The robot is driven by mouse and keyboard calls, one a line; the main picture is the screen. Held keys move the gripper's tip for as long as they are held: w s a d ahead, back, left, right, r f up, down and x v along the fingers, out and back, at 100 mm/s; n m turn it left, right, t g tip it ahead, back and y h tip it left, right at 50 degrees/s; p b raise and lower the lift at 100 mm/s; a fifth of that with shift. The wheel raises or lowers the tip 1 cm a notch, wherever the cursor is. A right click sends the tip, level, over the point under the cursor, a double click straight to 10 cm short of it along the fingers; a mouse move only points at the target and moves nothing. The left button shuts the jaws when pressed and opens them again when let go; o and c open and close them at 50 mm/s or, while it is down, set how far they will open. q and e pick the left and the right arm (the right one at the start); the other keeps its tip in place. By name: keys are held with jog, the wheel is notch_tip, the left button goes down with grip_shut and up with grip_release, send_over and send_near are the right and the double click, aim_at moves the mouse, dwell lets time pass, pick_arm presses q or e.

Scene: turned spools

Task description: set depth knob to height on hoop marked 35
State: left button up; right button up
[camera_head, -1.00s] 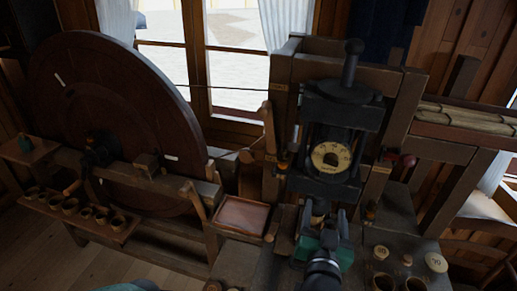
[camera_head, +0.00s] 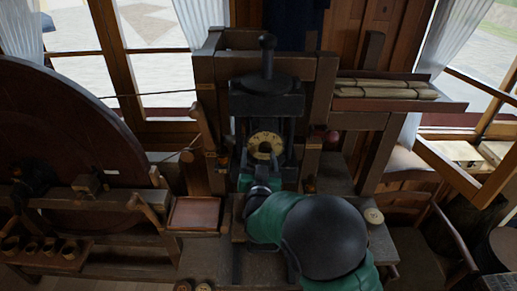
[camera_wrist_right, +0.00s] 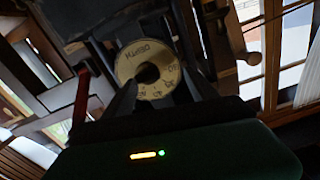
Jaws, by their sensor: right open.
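A pale round dial (camera_head: 265,145) with dark marks and a dark centre sits on the front of a black press-like frame (camera_head: 267,100). In the right wrist view the dial (camera_wrist_right: 148,72) shows a pale ring with lettering and numbers around a dark knob (camera_wrist_right: 147,73); I cannot read a 35. My right gripper (camera_head: 262,178) is just below and in front of the dial, partly hidden by its own green arm. In the right wrist view its two dark fingers (camera_wrist_right: 160,92) stand apart over the dial's lower part, with nothing clearly held. My left gripper is not in view.
A large dark wheel (camera_head: 65,140) stands left. A shallow tray (camera_head: 195,213) lies left of the press. A rack with pale rolls (camera_head: 385,90) is at right. A round pale disc (camera_head: 373,216) sits on the bench beside my arm. Small cups (camera_head: 34,249) stand lower left.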

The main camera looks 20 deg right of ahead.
aim_at(268, 143)
jog(key=shift+d+r, duration=0.3)
jog(key=shift+d, duration=0.2)
jog(key=shift+d+r, duration=0.3)
jog(key=shift+d, duration=0.6)
jog(key=shift+r, duration=0.15)
grip_shut()
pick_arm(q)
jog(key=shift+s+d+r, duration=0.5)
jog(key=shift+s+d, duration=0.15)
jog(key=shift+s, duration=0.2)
pick_arm(e)
jog(key=shift+s, duration=0.15)
jog(key=shift+d, duration=0.1)
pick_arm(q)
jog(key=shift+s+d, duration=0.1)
